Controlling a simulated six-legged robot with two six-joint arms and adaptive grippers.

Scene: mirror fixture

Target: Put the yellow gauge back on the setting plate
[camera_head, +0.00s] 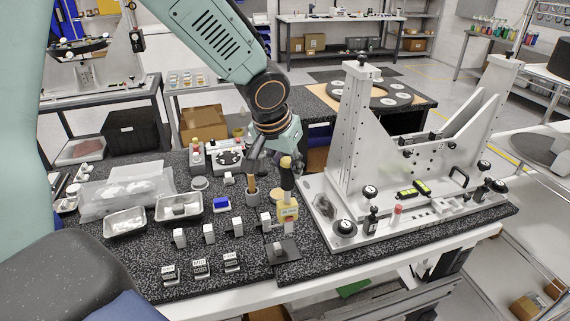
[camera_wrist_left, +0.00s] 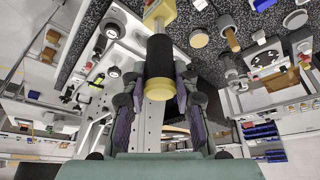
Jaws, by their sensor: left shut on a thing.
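The yellow gauge (camera_head: 287,213) has a yellow body with a pale label, a black grip and a yellow end cap. My left gripper (camera_head: 279,161) is shut on its black grip from above. In the left wrist view the grip and cap of the yellow gauge (camera_wrist_left: 160,60) lie between the fingers of my left gripper (camera_wrist_left: 160,88). The gauge is roughly upright; I cannot tell whether its base touches the table. A small dark plate (camera_head: 290,252) with a little block on it, perhaps the setting plate, lies just in front of the gauge. My right gripper is out of view.
A tall grey metal fixture (camera_head: 352,150) stands close on the right, with knobs and small parts on its base. A wooden-handled tool (camera_head: 251,190), a blue block (camera_head: 221,203) and several small upright blocks stand left of the gauge. Metal trays (camera_head: 125,222) lie farther left.

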